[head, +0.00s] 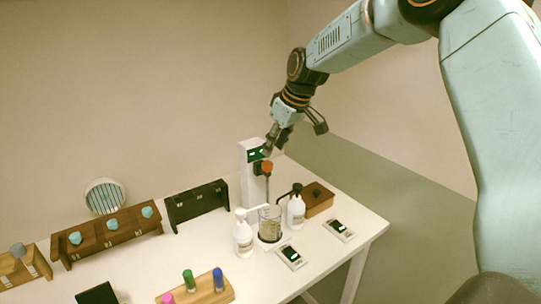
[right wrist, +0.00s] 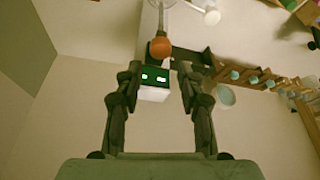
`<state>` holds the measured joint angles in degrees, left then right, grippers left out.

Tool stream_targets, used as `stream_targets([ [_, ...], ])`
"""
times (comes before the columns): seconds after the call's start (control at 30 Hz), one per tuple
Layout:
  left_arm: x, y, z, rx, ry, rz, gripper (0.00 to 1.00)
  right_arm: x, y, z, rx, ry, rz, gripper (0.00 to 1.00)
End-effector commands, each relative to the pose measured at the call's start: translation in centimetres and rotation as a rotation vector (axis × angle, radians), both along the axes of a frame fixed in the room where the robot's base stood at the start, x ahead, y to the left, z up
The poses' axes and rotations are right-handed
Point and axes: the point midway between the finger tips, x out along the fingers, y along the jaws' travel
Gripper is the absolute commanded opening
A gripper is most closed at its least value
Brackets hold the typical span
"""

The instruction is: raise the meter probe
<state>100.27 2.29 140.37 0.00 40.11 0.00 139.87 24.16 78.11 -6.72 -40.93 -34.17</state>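The meter (head: 250,165) is a white upright box with a green lit display, standing on the table. Its probe has an orange knob (head: 266,168) on a thin rod (head: 267,190) that runs down to a glass beaker (head: 269,226); whether the tip is inside is unclear. My right gripper (head: 270,147) is just above the knob, in front of the display. In the right wrist view, the gripper (right wrist: 160,68) has its fingers apart, with the orange knob (right wrist: 161,47) centred just beyond the tips and the display (right wrist: 154,78) between them. My left gripper is out of view.
White pump bottles (head: 243,235) (head: 296,208) flank the beaker. A brown box (head: 318,199) and small scales (head: 291,256) (head: 339,230) stand to the right and front. Black (head: 197,203) and wooden (head: 107,237) racks line the back; a wooden block (head: 205,292) holds coloured vials in front.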

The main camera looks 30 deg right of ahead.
Motion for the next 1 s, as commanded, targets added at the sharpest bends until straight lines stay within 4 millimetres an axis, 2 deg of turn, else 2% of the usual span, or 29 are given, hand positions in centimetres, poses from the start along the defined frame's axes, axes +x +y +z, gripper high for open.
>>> stream_targets([
  [0.1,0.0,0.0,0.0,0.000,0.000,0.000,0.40,-0.9,-0.3,2.5,0.001,-0.005,0.000,0.39],
  [0.37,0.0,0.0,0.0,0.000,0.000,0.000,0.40,-2.2,-0.7,5.6,0.000,-0.003,0.000,0.39],
  [1.0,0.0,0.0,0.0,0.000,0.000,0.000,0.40,-2.4,-0.8,6.1,-0.001,-0.001,0.000,0.39],
])
